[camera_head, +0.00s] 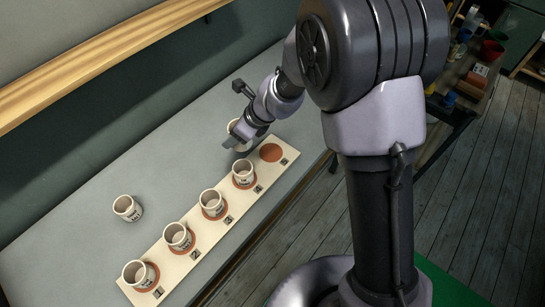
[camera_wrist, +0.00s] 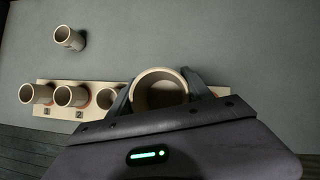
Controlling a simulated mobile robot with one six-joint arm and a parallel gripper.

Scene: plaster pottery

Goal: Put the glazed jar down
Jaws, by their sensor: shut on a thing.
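My gripper (camera_head: 240,138) is shut on a cream jar (camera_head: 234,126), which is mostly hidden behind it in the head view. In the wrist view the jar's round mouth (camera_wrist: 160,76) shows between the two fingers of my gripper (camera_wrist: 158,84). The held jar is by the back edge of a pale board (camera_head: 190,262), near its far end. I cannot tell whether its base touches anything. A bare red-brown disc (camera_head: 271,152) lies at the board's far end, right of my gripper. No glaze difference is clear on the held jar.
Several cream jars, such as the nearest (camera_head: 137,273) and the farthest (camera_head: 243,173), stand on red-brown discs along the board. Another jar (camera_head: 127,208) stands alone on the grey table (camera_head: 70,235). A wooden shelf (camera_head: 90,50) runs along the wall above.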

